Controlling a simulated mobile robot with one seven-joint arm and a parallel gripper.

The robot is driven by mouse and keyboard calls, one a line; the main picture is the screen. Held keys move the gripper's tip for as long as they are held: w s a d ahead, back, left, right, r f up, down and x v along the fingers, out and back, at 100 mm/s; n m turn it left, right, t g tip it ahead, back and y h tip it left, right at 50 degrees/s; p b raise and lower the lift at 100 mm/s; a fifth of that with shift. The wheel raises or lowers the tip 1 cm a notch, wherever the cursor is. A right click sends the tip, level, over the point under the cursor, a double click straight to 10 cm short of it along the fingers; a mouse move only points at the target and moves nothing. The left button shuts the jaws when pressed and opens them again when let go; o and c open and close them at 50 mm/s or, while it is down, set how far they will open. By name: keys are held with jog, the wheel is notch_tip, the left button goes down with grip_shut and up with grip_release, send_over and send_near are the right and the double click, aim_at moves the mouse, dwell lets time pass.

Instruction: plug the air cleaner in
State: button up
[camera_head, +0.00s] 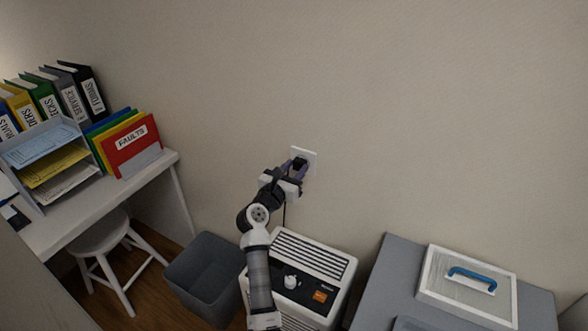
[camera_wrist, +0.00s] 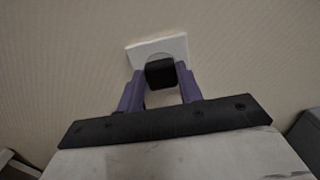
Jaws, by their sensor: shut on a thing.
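The white wall outlet (camera_head: 311,156) is on the beige wall above the air cleaner; it also shows in the wrist view (camera_wrist: 178,45). My gripper (camera_head: 297,168) is at the outlet, with its purple fingers shut on the black plug (camera_wrist: 160,73). The plug is right at the outlet's face, over its round socket. Whether its pins are fully in is hidden. A dark cord (camera_head: 285,215) hangs below my gripper toward the air cleaner. The air cleaner (camera_head: 318,258) is a white box with slatted vents, a knob and an orange label, on the floor by the wall.
A grey bin (camera_head: 204,270) stands left of the air cleaner. A white desk (camera_head: 160,171) with binders and trays, and a stool (camera_head: 104,240), are at left. A grey surface (camera_head: 395,265) with a blue-handled white panel (camera_head: 437,270) is at right. The wall around the outlet is bare.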

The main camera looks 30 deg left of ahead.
jog(key=shift+w, duration=0.1)
jog(key=o, duration=1.3)
jog(key=shift+c, duration=0.2)
jog(key=shift+s+f, duration=0.1)
jog(key=shift+s, duration=0.25)
jog(key=s+b, duration=0.4)
jog(key=s, duration=0.9)
jog(key=shift+d, duration=0.35)
